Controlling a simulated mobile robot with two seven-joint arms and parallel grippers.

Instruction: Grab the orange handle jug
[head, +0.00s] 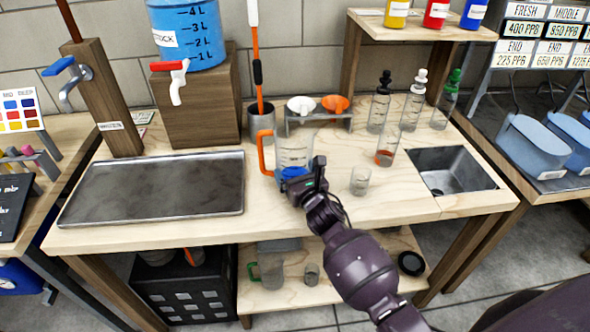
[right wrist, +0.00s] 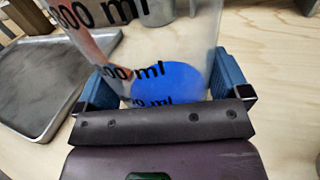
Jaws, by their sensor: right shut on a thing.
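The orange handle jug (head: 293,152) is a clear measuring jug standing on the wooden bench, its orange handle (head: 264,152) on the left side. My right gripper (head: 292,176) is at the front of the jug, low on its body. In the right wrist view the blue fingers of the gripper (right wrist: 165,85) are on both sides of the clear jug (right wrist: 175,30), shut on its body. Black ml markings and a blue patch show on the jug. Whether the jug's base touches the bench is hidden by the gripper. My left gripper is not in view.
A metal tray (head: 150,200) lies left of the jug. A small clear cup (head: 360,181), an orange-bottomed bottle (head: 386,152) and a sink (head: 452,170) are to the right. Behind stands a rack with two funnels (head: 320,120). A green-handled jug (head: 270,272) is on the lower shelf.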

